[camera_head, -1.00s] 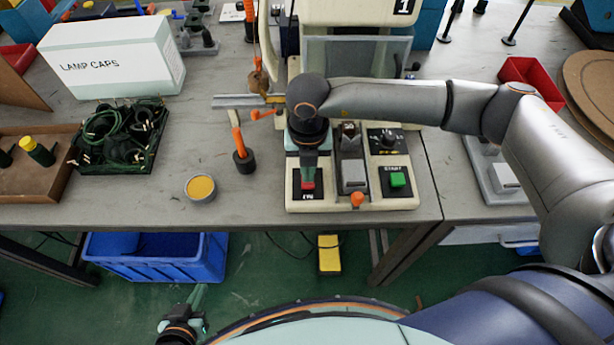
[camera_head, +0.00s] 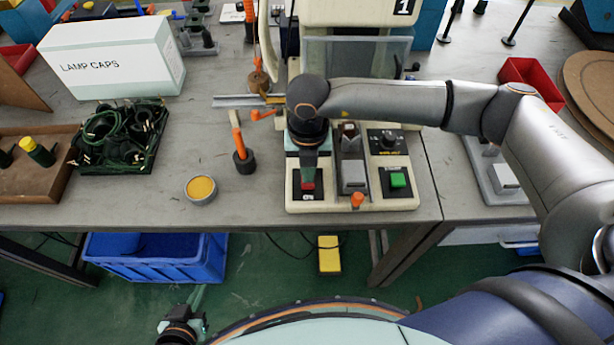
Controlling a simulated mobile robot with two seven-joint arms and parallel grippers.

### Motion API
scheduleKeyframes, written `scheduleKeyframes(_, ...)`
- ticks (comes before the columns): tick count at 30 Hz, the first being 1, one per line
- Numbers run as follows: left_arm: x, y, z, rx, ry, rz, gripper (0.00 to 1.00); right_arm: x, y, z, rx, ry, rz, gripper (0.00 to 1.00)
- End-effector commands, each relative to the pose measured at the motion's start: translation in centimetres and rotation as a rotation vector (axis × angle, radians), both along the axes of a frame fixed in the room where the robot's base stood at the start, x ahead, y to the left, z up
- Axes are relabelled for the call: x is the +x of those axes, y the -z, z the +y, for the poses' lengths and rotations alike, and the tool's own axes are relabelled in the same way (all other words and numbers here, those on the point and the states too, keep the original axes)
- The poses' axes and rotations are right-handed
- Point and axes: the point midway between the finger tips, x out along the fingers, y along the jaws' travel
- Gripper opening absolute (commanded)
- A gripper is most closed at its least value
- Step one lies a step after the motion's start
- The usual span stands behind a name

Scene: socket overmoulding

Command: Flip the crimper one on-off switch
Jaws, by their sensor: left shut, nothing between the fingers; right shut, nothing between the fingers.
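The crimper marked 1 (camera_head: 345,18) stands on the table with its control panel (camera_head: 403,203) at the front. A red switch (camera_head: 308,186) sits on a black plate at the panel's left. My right gripper (camera_head: 308,178) is shut, points down and is at the red switch, partly covering it; I cannot tell whether they touch. A green start button (camera_head: 397,180) and a black knob (camera_head: 388,142) are on the panel's right. My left gripper (camera_head: 197,298) is shut and empty, low in front of the table, near the bottom edge.
A tin of yellow paste (camera_head: 201,188) and an orange-handled tool in a dark holder (camera_head: 242,158) stand left of the panel. A white lamp caps box (camera_head: 112,58) and a black tray of green cables (camera_head: 120,138) are further left. A blue crate (camera_head: 160,262) is below the table.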

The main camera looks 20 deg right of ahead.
Motion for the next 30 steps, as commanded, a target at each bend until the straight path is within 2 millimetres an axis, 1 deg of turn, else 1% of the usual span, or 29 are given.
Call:
scheduleKeyframes(17,0.0,0.01,0.01,0.0,0.0,0.0,0.0,0.0,0.03,-0.01,0.0,0.0,0.0,0.0)
scheduleKeyframes(30,0.01,0.56,0.01,0.0,0.0,0.0,0.0,-0.01,0.66,0.0,0.0,0.0,0.0,0.0)
